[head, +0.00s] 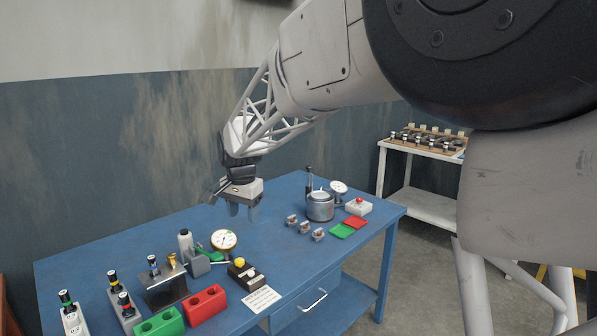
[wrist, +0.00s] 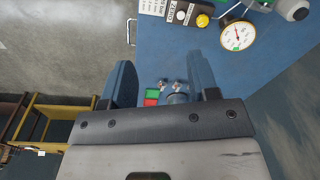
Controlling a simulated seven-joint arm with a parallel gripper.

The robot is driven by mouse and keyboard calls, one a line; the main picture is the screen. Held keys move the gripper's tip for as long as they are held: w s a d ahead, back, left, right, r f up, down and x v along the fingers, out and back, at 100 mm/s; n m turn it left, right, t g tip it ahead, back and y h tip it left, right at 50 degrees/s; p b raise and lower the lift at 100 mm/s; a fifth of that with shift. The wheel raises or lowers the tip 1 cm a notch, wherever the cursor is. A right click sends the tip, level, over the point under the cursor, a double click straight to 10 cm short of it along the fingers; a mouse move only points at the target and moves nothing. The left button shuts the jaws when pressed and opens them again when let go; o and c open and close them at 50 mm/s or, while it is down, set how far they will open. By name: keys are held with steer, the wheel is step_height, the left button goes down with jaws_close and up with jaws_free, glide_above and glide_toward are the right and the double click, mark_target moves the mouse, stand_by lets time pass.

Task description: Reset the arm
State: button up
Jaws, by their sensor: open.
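My gripper (head: 243,210) hangs above the back of the blue table (head: 150,235), fingers pointing down. In the wrist view my gripper (wrist: 162,85) shows two blue-grey fingers spread apart with nothing between them. It is open and empty. My arm reaches in from the upper right of the head view. The fingertips look clear of the tabletop, though their exact height cannot be told.
A metal pot (head: 320,206), small metal parts (head: 305,228), a green plate (head: 342,231) and red plate (head: 355,222) are at right. A dial gauge (head: 224,240), green block (head: 160,323) and red block (head: 205,305) are in front. A white shelf (head: 420,204) stands behind.

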steer(key=s+d+r+n+t, duration=0.1)
steer(key=s+d+r, duration=0.1)
steer(key=s+d, duration=0.8)
steer(key=s+d+r+n, duration=0.1)
steer(key=s+d+r, duration=0.1)
steer(key=s+d, duration=0.85)
steer(key=s+d+f+n, duration=0.1)
steer(key=s+d+f, duration=0.2)
steer(key=s+d, duration=0.3)
steer(key=s+d+f+n, duration=0.1)
steer(key=s+d+f, duration=0.2)
steer(key=s, duration=0.9)
steer(key=d, duration=0.3)
steer(key=shift+s+d+f+n+t+h, duration=0.15)
steer(key=shift+s+f+n+t+h, duration=0.15)
steer(key=shift+s+t, duration=0.1)
